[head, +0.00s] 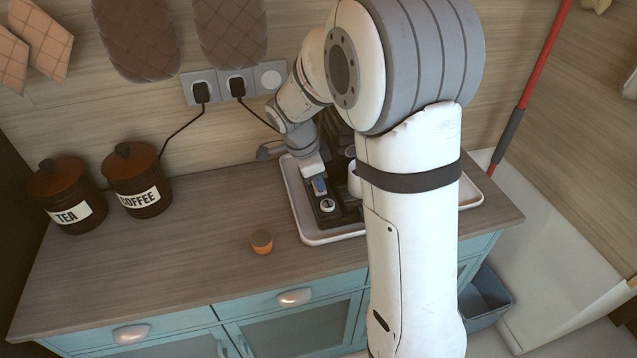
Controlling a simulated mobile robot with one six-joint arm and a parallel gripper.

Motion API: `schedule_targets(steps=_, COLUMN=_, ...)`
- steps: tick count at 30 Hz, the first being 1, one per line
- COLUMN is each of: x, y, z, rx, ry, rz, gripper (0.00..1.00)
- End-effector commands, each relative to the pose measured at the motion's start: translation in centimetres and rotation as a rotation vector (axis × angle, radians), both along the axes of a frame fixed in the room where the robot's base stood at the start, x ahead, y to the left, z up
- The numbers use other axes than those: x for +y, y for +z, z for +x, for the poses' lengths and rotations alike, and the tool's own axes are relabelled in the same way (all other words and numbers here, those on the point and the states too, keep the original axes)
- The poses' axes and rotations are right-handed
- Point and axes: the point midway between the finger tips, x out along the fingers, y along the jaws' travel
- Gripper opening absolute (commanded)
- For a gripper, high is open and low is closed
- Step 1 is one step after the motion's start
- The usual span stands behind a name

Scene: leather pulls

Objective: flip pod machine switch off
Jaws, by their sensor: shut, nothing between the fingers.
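The dark pod machine (349,213) stands on a white-rimmed tray (312,238) on the counter, largely hidden behind my arm. Its front left part shows, with a small blue piece (320,186) and a pale round piece (327,205) on it. I cannot tell which of these is the switch or how it is set. My gripper (315,174) is shut and empty, pointing down at the machine's left side, right by the blue piece. Whether it touches the machine cannot be seen.
Tea (69,197) and coffee (137,182) jars stand at the left back. A small orange pod (262,241) sits on the counter before the tray. Plugs with black cords fill two wall sockets (219,86). The counter's left front is clear.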

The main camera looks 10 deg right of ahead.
Motion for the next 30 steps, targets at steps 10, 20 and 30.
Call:
schedule_targets(steps=10, x=0.5, y=-0.1, z=0.7, rx=0.006, ry=0.012, rz=-0.003, gripper=0.0)
schedule_targets(steps=20, x=0.8, y=0.1, z=1.5, rx=0.005, ry=0.015, rz=-0.002, gripper=0.0)
schedule_targets(steps=30, x=1.3, y=2.1, z=1.5, rx=0.001, ry=0.015, rz=-0.001, gripper=0.0)
